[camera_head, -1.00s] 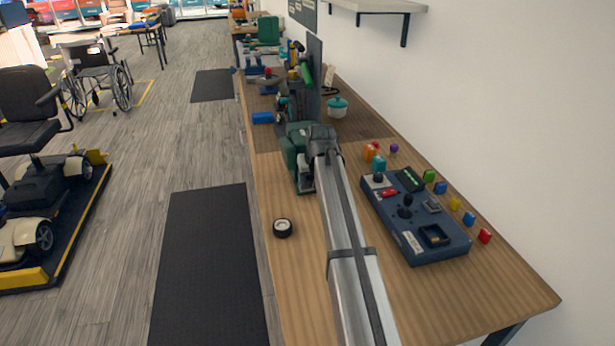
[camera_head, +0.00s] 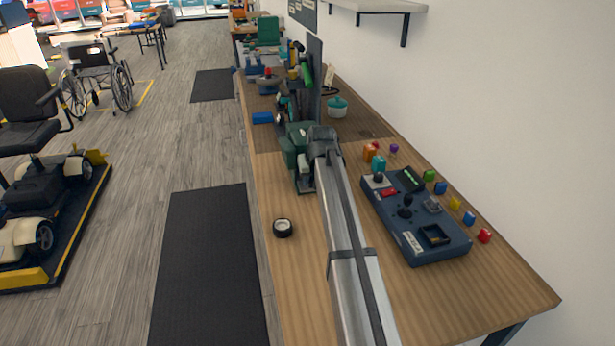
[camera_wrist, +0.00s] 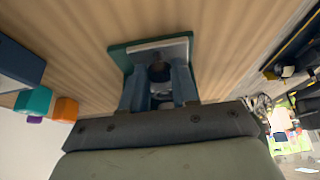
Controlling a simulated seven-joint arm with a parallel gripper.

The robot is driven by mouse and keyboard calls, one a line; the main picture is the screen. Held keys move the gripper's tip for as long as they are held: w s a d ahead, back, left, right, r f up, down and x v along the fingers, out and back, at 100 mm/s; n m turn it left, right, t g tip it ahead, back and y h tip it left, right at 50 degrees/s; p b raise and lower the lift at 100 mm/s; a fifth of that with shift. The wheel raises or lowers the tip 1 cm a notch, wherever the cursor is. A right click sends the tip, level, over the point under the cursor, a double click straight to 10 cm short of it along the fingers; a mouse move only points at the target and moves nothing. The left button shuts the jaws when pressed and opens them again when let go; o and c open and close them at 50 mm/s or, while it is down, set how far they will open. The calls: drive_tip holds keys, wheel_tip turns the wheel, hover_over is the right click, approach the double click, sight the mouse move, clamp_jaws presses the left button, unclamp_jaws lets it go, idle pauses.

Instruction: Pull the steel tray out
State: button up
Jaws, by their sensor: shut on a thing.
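In the wrist view, a pale grey, metal-looking slab, which I take for the steel tray (camera_wrist: 175,48), sits against a dark green body (camera_wrist: 119,57). A dark rounded part sits in front of it. My gripper (camera_wrist: 161,73) has its two blue-grey fingers on either side of this part, shut on it; I take it for the tray's grip. The fingers cover the lower part of the slab. In the head view, a pale piece (camera_head: 305,186) shows low beside the green shape under the end of my arm. My fingers cannot be made out there.
A blue control panel (camera_head: 412,222) with a joystick lies right of my arm, with small coloured blocks beyond it. Tools and a teal pot (camera_head: 337,107) stand farther back.

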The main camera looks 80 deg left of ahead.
drive_tip(key=shift+s+d, duration=0.1)
drive_tip(key=shift+d, duration=2.35)
drive_tip(key=shift+d, duration=3.35)
drive_tip(key=o, duration=1.4)
